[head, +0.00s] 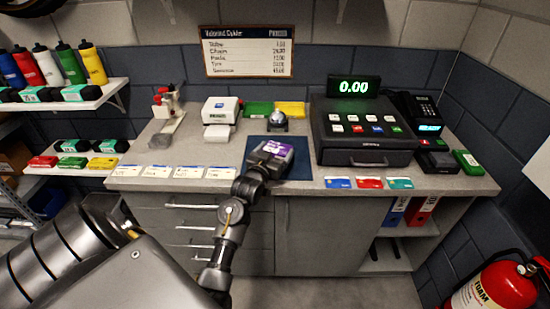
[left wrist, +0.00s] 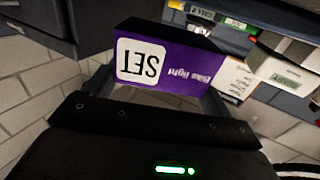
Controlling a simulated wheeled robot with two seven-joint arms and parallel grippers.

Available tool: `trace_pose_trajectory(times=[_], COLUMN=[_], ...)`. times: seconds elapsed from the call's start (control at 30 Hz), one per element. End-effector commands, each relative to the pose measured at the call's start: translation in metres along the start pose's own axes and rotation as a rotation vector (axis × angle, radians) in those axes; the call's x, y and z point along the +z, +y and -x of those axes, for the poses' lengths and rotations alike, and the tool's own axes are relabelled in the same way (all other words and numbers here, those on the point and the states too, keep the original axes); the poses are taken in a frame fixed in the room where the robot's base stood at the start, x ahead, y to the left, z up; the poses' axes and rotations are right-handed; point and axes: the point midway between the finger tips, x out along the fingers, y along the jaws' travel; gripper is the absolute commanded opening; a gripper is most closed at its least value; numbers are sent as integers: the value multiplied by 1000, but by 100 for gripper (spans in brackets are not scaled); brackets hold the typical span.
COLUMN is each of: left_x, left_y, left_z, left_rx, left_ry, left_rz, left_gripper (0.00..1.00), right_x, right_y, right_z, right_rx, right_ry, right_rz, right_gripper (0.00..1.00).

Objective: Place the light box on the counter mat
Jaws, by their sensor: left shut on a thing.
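The light box (head: 276,149) is purple and black; in the left wrist view its purple face (left wrist: 180,62) carries a white "SET" label and reads upside down. My left gripper (head: 262,165) is shut on the box, reaching in from the front of the counter. The dark blue counter mat (head: 301,166) lies under and around the box in the head view. I cannot tell whether the box touches the mat or hangs just above it. The gripper hides part of the box and the mat's near left part. My right gripper is not in view.
The cash register (head: 362,143) stands right of the mat, and a silver bell (head: 278,122) sits behind it. A white printer (head: 220,112) is at the back left. Cards (head: 370,183) line the front edge at right, with white labels (head: 188,172) at left.

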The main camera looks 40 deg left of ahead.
Motion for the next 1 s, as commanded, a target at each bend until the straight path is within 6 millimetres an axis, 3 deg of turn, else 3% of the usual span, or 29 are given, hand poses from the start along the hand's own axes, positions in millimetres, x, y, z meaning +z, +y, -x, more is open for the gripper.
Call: trace_pose_trajectory(times=[0.2,0.57,0.6,0.7,1.0], left_x=[25,30,30,30,27], left_y=[-1,-2,-2,-2,-2], left_z=[1,1,1,1,2], left_rx=[-2,-1,-1,-2,-2], left_ry=[-1,-1,-2,-2,-1], left_rz=[0,-1,0,0,0], left_gripper=[58,58,86,99,100], right_x=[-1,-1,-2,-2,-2], right_y=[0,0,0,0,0], right_z=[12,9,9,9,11], right_rx=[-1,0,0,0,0], right_ry=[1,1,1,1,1], right_rz=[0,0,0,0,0], right_gripper=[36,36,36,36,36])
